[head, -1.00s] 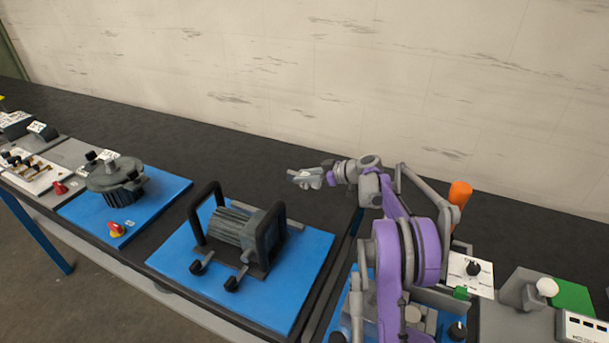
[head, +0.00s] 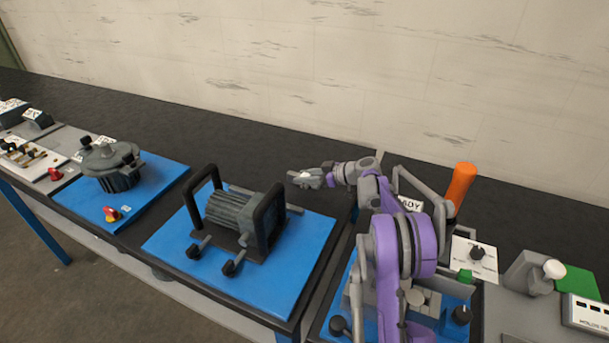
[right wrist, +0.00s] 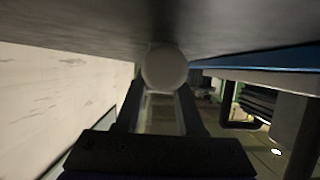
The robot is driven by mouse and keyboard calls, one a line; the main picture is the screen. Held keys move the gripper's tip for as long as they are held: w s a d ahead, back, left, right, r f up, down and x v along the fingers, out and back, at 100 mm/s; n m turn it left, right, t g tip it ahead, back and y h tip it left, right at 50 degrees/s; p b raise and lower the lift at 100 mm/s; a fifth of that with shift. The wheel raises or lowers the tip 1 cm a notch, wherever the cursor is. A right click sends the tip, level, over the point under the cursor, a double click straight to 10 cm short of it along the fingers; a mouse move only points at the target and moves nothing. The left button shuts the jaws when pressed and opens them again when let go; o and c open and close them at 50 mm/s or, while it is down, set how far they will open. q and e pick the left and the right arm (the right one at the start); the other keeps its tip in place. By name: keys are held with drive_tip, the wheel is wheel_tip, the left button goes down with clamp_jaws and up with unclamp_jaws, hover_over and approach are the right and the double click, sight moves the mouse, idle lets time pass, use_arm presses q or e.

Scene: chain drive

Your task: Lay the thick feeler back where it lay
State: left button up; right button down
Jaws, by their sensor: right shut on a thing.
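My right gripper (head: 305,178) reaches out over the dark bench top, behind and to the right of the motor. It is shut on a small pale piece, which I take for the thick feeler (right wrist: 165,67). In the right wrist view it shows as a round, pale end between the fingertips, just under a dark surface that fills the top of the picture. Its length and the rest of its shape are hidden. Whether it touches the bench top I cannot tell. My left gripper is not in view.
A grey motor (head: 231,212) with black handles stands on a blue mat (head: 180,242). A dark ribbed unit (head: 112,165) sits on another blue mat at left. An orange handle (head: 460,186), a dial panel (head: 474,257) and a white knob (head: 553,268) stand right of my arm. The back strip is clear.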

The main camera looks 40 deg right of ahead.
drive_tip(key=shift+c, duration=2.2)
unclamp_jaws()
drive_tip(key=v, duration=1)
drive_tip(key=shift+s+d+r, duration=0.1)
drive_tip(key=shift+s+d, duration=0.1)
drive_tip(key=shift+s, duration=0.1)
